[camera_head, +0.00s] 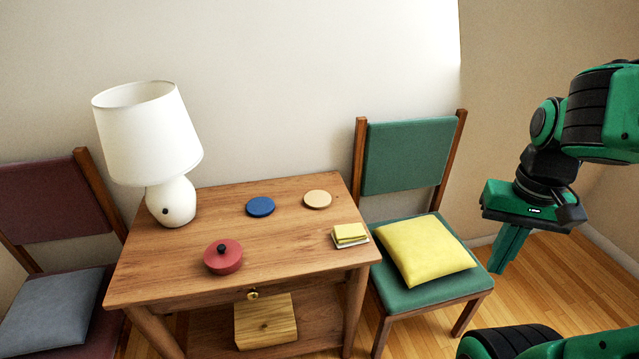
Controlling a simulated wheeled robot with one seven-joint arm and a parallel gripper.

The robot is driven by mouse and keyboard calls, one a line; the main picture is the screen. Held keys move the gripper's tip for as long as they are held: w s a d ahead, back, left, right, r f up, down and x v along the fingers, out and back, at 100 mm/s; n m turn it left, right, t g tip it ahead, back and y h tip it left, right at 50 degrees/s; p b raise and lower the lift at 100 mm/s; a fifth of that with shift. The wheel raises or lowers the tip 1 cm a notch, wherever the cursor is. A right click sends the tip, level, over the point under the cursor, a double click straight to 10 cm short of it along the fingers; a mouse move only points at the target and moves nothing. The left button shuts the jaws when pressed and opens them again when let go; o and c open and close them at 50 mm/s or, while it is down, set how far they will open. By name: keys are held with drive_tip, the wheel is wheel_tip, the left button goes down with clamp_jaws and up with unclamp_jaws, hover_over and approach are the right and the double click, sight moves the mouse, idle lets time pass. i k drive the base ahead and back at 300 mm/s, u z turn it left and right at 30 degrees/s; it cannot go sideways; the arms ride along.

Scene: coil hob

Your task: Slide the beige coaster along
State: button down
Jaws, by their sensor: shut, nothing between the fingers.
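The beige coaster (317,199) is a flat round disc lying on the wooden table (180,262), near its back right corner. A blue coaster (260,207) lies to its left, apart from it. My gripper (500,268) is green and points downward at the right of the view, over the floor and to the right of the green chair. It is shut and empty, well away from the beige coaster.
A white lamp (150,135) stands at the table's back left. A red lidded pot (223,257) sits near the front, and yellow sticky notes (349,233) at the right edge. A green chair (408,157) with a yellow cushion (425,249) stands between table and gripper.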

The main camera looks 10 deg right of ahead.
sight(317, 200)
drive_tip(key=i, duration=0.85)
